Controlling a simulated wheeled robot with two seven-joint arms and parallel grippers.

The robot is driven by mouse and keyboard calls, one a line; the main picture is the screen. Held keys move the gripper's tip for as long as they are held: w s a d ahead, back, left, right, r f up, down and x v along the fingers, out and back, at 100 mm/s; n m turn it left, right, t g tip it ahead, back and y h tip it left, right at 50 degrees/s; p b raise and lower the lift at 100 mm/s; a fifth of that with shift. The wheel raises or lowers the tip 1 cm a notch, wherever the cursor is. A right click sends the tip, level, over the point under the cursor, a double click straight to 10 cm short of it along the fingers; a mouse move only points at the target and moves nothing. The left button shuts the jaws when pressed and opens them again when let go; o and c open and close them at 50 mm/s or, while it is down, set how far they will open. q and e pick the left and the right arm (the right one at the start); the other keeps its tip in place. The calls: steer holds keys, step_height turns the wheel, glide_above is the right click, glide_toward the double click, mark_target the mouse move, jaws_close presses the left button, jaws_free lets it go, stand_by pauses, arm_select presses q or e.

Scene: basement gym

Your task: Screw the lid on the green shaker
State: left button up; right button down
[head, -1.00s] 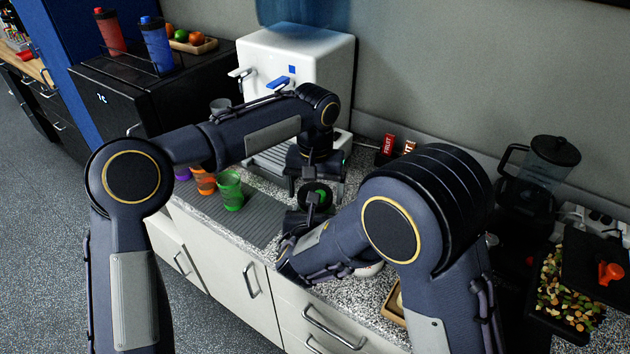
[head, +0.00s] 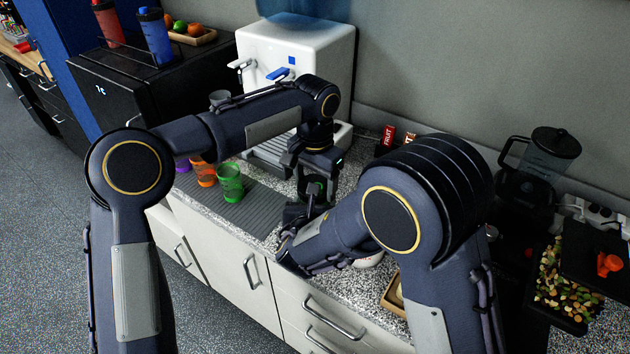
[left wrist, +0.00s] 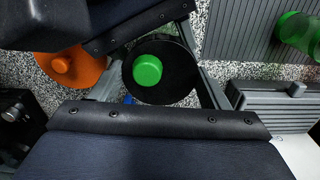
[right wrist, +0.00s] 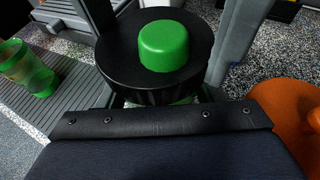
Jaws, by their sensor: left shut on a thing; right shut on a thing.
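The black lid with a green cap (right wrist: 165,45) sits level over the green shaker, of which a sliver (right wrist: 188,100) shows below the lid's rim in the right wrist view. The lid also shows from above in the left wrist view (left wrist: 178,72) and small in the head view (head: 314,188). My left gripper (head: 316,178) is shut around the lid from above. My right gripper (head: 298,212) is shut on the shaker body lower down. Most of the body is hidden by the lid and grippers, so I cannot tell how tightly the lid sits.
A green cup (head: 230,185) and an orange cup (head: 204,173) stand on the ribbed mat (head: 258,212). A round orange thing (left wrist: 72,68) lies close to the grippers. A white water dispenser (head: 325,55) stands behind. A blender (head: 550,160) stands at the right.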

arm_select(q)
steer(key=o, duration=1.1)
steer(key=shift+r, duration=0.1)
steer(key=shift+r, duration=2.2)
steer(key=shift+n, duration=0.3)
steer(key=shift+c, duration=0.5)
steer(key=shift+r+n, duration=0.45)
steer(key=shift+n, duration=0.35)
steer(key=shift+r+n, duration=1.3)
steer(key=shift+n, duration=0.2)
steer(key=shift+f, duration=0.15)
steer(key=shift+f, duration=3.9)
